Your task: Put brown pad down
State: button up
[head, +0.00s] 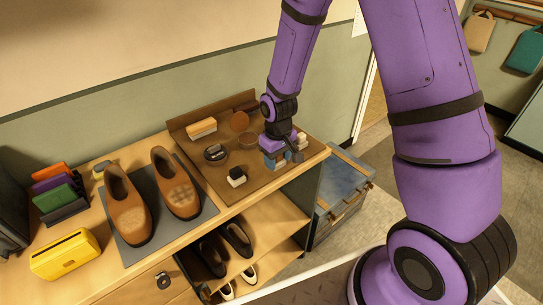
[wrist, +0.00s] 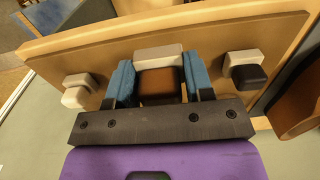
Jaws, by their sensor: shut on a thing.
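The brown pad (wrist: 160,82) sits between the two blue fingertips of my gripper (wrist: 160,88) in the wrist view, with a cream block (wrist: 158,54) along its far side. My gripper is shut on the pad. In the head view, my gripper (head: 277,160) is low over the right part of the brown tray (head: 215,190), and its fingers hide the pad. I cannot tell whether the pad touches the tray. A black-and-cream pad (head: 236,177) stands on the tray, left of my gripper. A cream block (head: 301,140) stands just right of it.
Brown shoes (head: 127,205) stand on a grey mat (head: 157,238) to the left. A yellow box (head: 65,255) is at far left. The tray's front middle is bare.

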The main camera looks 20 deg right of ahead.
jog(key=w, duration=0.6)
jog(key=shift+d+f, duration=0.15)
jog(key=shift+f, duration=1.9)
jog(key=shift+s, duration=0.1)
jog(key=o, duration=0.9)
jog(key=shift+f, duration=0.1)
